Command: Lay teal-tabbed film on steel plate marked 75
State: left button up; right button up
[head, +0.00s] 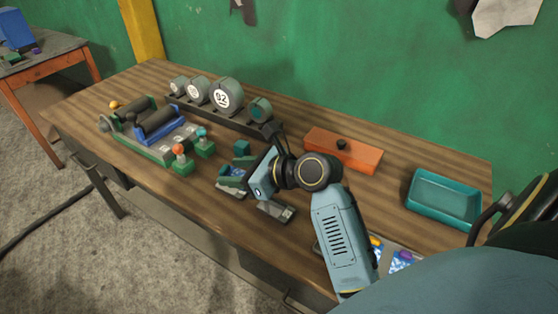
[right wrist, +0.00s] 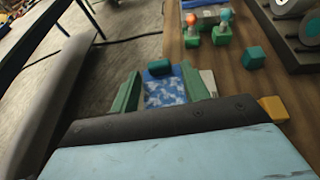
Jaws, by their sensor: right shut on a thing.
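A grey plate (head: 276,211) lies below the gripper, partly covered; no mark is readable. My left gripper is not in view.
A teal cube (head: 242,148) stands behind the holder. Knobbed green blocks (head: 181,161), a roller stand (head: 157,125) and a rack of numbered discs (head: 226,95) are left and behind. An orange box (head: 343,150) and teal tray (head: 444,198) are right. Patterned sheets (head: 402,261) lie front right.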

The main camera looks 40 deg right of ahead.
jog(key=w+d+f+p, duration=0.2)
jog(key=d+f+p, duration=0.1)
jog(key=f, duration=0.1)
pick_arm(q)
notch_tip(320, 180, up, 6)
jog(key=p, duration=0.2)
pick_arm(e)
jog(key=m+t+h, duration=0.1)
jog(key=m+h, duration=0.1)
send_over(268, 203)
notch_tip(268, 203, down, 5)
jog(key=shift+w+f, duration=0.1)
notch_tip(268, 203, down, 5)
jog(key=b, duration=0.6)
jog(key=shift+a+f+b, duration=0.1)
jog(key=shift+f+b, duration=0.05)
jog(key=shift+b, duration=0.15)
pick_arm(q)
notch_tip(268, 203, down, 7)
jog(key=b, duration=0.1)
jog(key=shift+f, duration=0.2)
pick_arm(e)
jog(key=shift+f, duration=1)
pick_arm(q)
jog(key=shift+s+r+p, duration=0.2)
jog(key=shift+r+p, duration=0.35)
pick_arm(e)
jog(key=shift+f, duration=0.1)
jog(key=o, duration=1.5)
